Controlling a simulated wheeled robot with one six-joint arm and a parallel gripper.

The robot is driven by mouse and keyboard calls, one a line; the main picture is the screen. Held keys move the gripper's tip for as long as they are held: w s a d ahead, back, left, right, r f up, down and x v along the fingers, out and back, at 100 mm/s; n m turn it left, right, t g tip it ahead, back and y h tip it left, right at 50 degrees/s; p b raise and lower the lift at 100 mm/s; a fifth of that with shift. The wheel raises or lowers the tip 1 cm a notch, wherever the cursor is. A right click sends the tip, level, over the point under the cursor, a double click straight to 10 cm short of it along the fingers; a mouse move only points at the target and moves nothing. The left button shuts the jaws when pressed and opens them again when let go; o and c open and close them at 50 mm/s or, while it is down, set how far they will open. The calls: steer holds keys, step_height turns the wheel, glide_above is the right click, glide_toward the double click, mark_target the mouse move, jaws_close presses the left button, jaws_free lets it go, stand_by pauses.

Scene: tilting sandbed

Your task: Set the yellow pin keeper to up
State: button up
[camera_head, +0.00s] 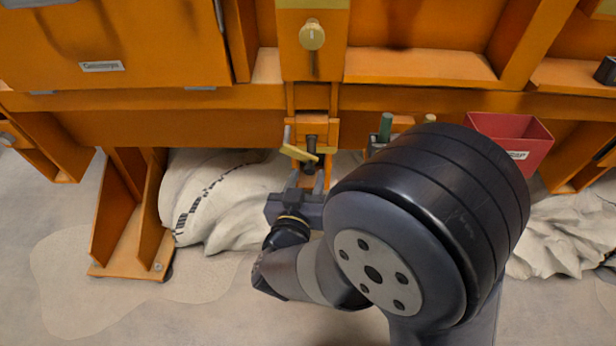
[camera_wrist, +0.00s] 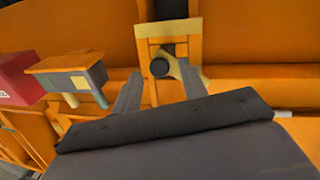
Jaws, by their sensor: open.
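The yellow pin keeper (camera_head: 298,153) is a small pale yellow bar on the orange bracket below the bed's frame. In the head view it sits tilted, just left of a dark pin (camera_head: 311,143). In the wrist view the keeper (camera_wrist: 189,79) shows partly, beside the round dark pin head (camera_wrist: 159,68) and close to the right finger. My gripper (camera_head: 308,180) is in front of and just below the bracket. Its two fingers (camera_wrist: 163,88) are apart, with the pin between them in the picture. Whether a finger touches the keeper cannot be told.
A green handle (camera_head: 385,126) and a red bin (camera_head: 512,140) are to the right, partly behind my arm. A pale knob (camera_head: 312,35) is above the bracket. White sacks (camera_head: 222,200) and an orange leg (camera_head: 128,215) stand left. Open floor lies in front.

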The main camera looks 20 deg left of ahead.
steer(key=shift+w, duration=0.9)
jaws_close()
